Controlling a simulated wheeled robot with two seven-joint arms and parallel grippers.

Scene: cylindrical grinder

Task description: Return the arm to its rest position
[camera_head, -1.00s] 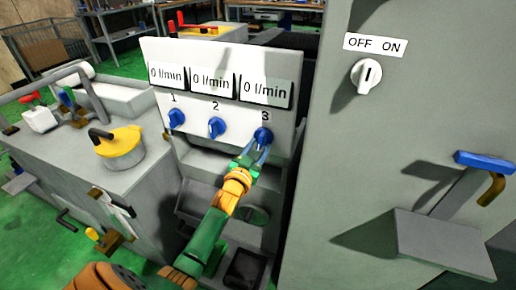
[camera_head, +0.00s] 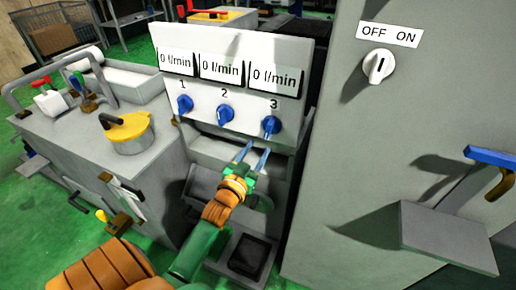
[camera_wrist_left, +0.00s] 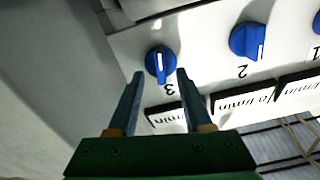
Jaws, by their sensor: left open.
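My left gripper (camera_head: 256,155) is open and empty, just below and in front of the blue knob 3 (camera_head: 271,125) on the white flow panel. In the left wrist view, knob 3 (camera_wrist_left: 160,62) shows beyond the gap between the two open fingers (camera_wrist_left: 157,98), apart from them. Blue knob 1 (camera_head: 185,104) and blue knob 2 (camera_head: 225,115) sit to its left on the panel, and all three displays read 0 l/min. My left arm reaches up from the bottom left of the head view. My right gripper is not in view.
A grey cabinet (camera_head: 350,170) with an OFF/ON switch (camera_head: 378,66) and a blue-handled lever (camera_head: 490,156) over a grey plate stands at right. A machine with a yellow cap (camera_head: 127,132) is at left. Green floor (camera_head: 40,235) lies at lower left.

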